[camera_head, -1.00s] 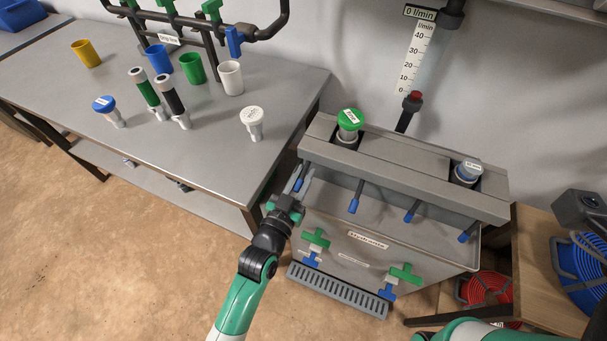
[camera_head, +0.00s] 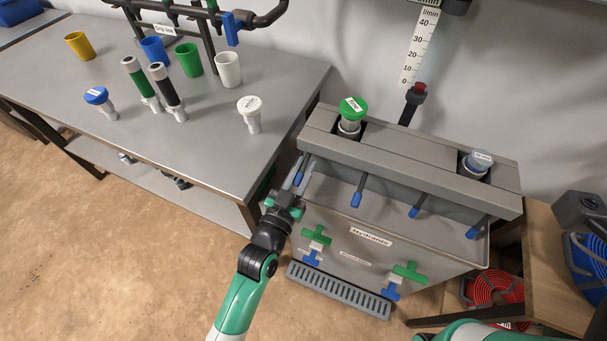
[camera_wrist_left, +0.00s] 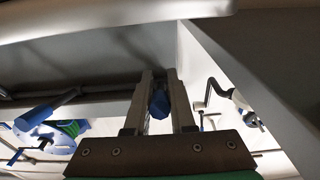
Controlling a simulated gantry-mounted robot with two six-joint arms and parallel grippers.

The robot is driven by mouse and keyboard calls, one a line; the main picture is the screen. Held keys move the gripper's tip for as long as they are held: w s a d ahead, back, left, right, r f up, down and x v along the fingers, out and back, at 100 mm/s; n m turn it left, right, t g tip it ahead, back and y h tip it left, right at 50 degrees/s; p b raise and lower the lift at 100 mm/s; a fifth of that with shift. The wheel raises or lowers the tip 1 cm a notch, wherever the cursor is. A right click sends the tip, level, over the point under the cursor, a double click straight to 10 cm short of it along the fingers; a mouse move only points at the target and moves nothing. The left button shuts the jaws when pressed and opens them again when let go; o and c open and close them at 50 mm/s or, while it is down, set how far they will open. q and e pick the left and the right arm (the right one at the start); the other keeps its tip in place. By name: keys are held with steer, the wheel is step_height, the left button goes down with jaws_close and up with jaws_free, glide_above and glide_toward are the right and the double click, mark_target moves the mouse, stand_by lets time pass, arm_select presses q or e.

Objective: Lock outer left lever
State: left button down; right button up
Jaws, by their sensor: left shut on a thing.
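The outer left lever (camera_head: 299,179) is at the left end of the grey manifold box and has a blue tip. My left gripper (camera_head: 298,186) is at this lever, with its fingers on either side of the tip. In the left wrist view the blue tip (camera_wrist_left: 159,102) sits between the two fingers of the left gripper (camera_wrist_left: 160,95), which is shut on it. The lever's upper part is partly hidden by the fingers. Three more blue-tipped levers hang along the box front: one (camera_head: 357,198), another (camera_head: 415,210) and the rightmost (camera_head: 476,231). My right gripper is out of view.
The metal table (camera_head: 200,140) at left holds cups and filters. A wooden shelf with hose reels (camera_head: 497,290) is at right.

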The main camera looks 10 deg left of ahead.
arm_select(q)
steer(key=shift+w+a+f+t+y, duration=0.2)
steer(key=shift+a+f+t+y, duration=0.1)
steer(key=shift+f+t, duration=0.15)
steer(key=shift+d+r+p, duration=0.15)
steer(key=shift+d+p, duration=0.05)
steer(key=shift+p, duration=0.25)
steer(key=shift+w+d+f+t+h, duration=0.1)
steer(key=shift+d+f+t+h, duration=0.15)
steer(key=shift+t+h, duration=0.25)
steer(key=shift+w+f+t+h+b, duration=0.15)
steer(key=shift+f+t+h+b, duration=0.1)
steer(key=shift+t+h+b, duration=0.15)
steer(key=shift+w+t, duration=0.15)
steer(key=shift+t, duration=0.6)
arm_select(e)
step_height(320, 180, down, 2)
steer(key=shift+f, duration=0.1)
arm_select(q)
steer(key=shift+r, duration=0.1)
steer(key=c, duration=0.8)
jaws_free()
steer(key=shift+o, duration=0.2)
